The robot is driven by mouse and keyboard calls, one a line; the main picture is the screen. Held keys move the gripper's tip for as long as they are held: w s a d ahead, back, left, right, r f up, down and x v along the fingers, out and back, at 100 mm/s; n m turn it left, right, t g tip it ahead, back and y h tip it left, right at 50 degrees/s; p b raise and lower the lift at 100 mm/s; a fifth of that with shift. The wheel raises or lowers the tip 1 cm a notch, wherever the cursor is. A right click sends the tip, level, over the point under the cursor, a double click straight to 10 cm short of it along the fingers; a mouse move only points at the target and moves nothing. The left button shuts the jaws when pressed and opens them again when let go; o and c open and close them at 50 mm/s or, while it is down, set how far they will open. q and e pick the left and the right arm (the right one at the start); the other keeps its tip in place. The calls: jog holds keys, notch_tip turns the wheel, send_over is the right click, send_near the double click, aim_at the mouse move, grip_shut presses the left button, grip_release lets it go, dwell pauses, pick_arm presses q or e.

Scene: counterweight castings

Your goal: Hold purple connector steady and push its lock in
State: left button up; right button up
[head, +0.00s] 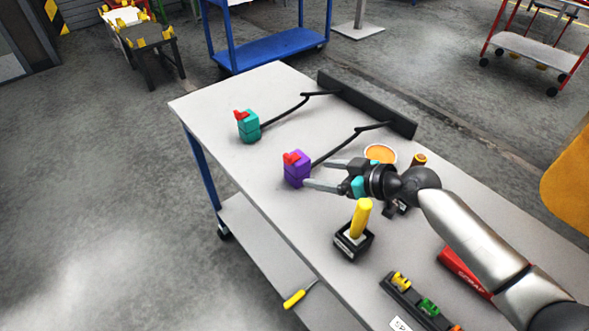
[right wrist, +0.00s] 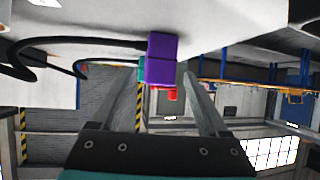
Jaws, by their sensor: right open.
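The purple connector (head: 297,172) stands on the workbench with a black cable at its back. Its red lock (head: 291,157) sticks up at the top. My left gripper is in neither view.
A teal connector (head: 248,128) with a red lock stands farther left, its cable running to a black rail (head: 365,103). An orange bowl (head: 381,153), a yellow-handled tool (head: 361,218) in a black holder and a red box (head: 464,268) lie around my right arm.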

aim_at(305, 173)
jog(key=b+x, duration=0.3)
jog(key=x, duration=0.2)
jog(key=shift+f, duration=0.25)
jog(key=shift+b+x, duration=0.9)
jog(key=shift+x, duration=0.25)
jog(key=shift+r, duration=0.2)
